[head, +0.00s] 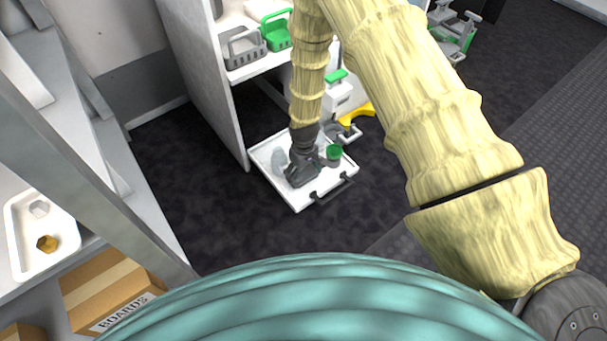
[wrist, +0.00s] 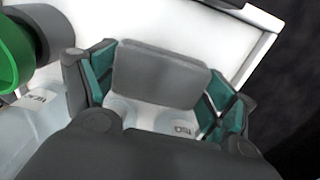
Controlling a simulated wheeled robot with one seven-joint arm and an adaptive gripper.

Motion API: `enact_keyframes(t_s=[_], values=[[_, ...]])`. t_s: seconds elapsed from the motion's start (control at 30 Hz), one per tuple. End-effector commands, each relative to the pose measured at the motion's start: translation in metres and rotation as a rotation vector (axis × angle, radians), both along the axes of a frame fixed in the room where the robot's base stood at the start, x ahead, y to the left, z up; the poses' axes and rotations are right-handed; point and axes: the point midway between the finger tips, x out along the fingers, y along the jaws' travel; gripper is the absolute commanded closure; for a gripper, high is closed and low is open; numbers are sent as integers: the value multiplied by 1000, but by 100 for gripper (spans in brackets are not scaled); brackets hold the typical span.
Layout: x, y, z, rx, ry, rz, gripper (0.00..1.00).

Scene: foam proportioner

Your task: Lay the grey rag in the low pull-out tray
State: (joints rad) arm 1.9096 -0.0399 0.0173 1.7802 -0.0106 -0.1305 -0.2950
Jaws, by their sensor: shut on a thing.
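The low pull-out tray (head: 297,206) is white, with a dark handle on its front edge. It stands out from the shelf unit at floor level. My gripper (head: 299,177) is over the tray's middle, pointing down. In the wrist view my gripper (wrist: 158,88) has its teal-lined fingers on both sides of a grey, flat block-like piece, the grey rag (wrist: 160,72), and is shut on it. White tray surface (wrist: 225,35) shows behind it. In the head view the rag is hard to tell from the dark gripper. Whether it touches the tray I cannot tell.
A grey cup-like item with a green top (head: 334,153) stands right of my gripper in the tray. A pale translucent item (head: 278,157) is at its left. Grey (head: 243,50) and green baskets sit on the shelf above. Dark floor in front is clear.

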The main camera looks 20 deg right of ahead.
Motion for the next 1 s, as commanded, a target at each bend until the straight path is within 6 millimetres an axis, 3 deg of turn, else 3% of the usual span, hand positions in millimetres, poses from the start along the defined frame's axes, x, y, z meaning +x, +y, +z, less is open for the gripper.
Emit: enact_keyframes(t_s=[0.27,0.3,0.4,0.83,1.0], values=[[0,0,-1,0,-1,0,37],[1,0,-1,0,-1,0,12],[1,0,-1,0,-1,0,0],[1,0,2,0,-1,0,0],[2,0,24,0,-3,0,0]])
